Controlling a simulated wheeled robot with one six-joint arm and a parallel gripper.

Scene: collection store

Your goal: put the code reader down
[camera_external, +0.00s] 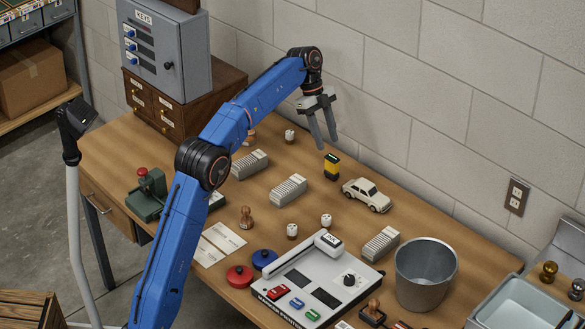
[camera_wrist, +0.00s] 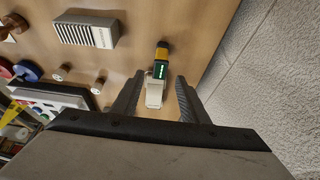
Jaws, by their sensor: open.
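The code reader (camera_external: 331,167), a small yellow and black device with a green display, stands on the wooden table near the wall. In the wrist view the code reader (camera_wrist: 161,64) shows just beyond the gap between my fingertips. My gripper (camera_external: 327,145) is open, pointing down above the code reader, with nothing held. In the wrist view both fingers of my gripper (camera_wrist: 159,80) are spread apart.
A white toy car (camera_external: 367,194) is close to the code reader's right. Grey blocks (camera_external: 289,190) lie to its left. A metal bucket (camera_external: 425,275) and a control panel (camera_external: 317,280) are toward the front right. The block wall (camera_external: 375,90) rises behind.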

